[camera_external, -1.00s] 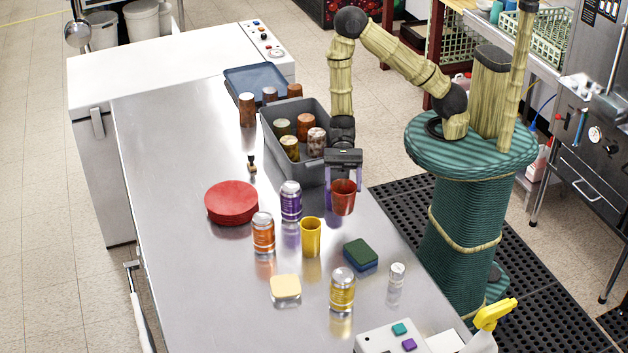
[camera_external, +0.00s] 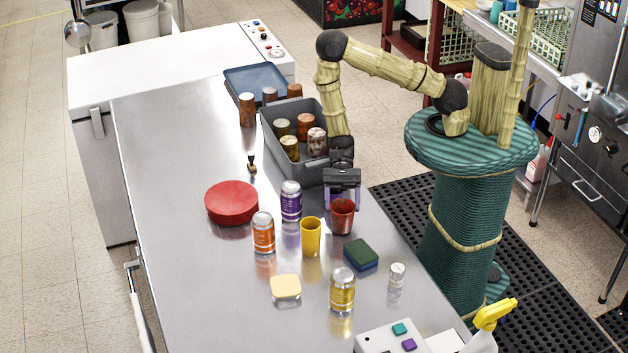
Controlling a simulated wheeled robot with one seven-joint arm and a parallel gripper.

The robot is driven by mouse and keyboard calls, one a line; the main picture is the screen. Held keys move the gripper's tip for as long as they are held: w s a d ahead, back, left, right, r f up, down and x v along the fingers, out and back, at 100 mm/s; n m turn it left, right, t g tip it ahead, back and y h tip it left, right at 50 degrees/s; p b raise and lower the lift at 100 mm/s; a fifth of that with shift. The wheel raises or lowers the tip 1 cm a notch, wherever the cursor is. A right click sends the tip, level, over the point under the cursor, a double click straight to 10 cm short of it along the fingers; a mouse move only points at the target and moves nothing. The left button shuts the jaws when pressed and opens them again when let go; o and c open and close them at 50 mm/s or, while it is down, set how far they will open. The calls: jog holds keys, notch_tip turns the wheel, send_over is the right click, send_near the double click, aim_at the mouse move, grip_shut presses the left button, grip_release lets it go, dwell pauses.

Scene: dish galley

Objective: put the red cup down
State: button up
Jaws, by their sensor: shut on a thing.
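The red cup (camera_external: 342,217) is upright at the right side of the steel counter (camera_external: 190,290), right of the yellow cup (camera_external: 311,237). My gripper (camera_external: 342,202) is shut on the red cup, with its fingers on either side of the cup's upper part. The cup's base is at or very close to the counter top; I cannot tell whether it touches.
A purple can (camera_external: 291,201), an orange can (camera_external: 263,233) and a red round container (camera_external: 232,203) stand to the left. A green-and-blue sponge (camera_external: 361,254) lies in front. A grey bin (camera_external: 285,165) with jars stands behind. The counter's left front is clear.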

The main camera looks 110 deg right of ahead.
jog(key=shift+f, duration=0.3)
jog(key=shift+f+b, duration=0.25)
jog(key=shift+b, duration=0.05)
jog(key=o, duration=1.2)
jog(key=shift+r, duration=0.1)
jog(key=shift+o, duration=0.2)
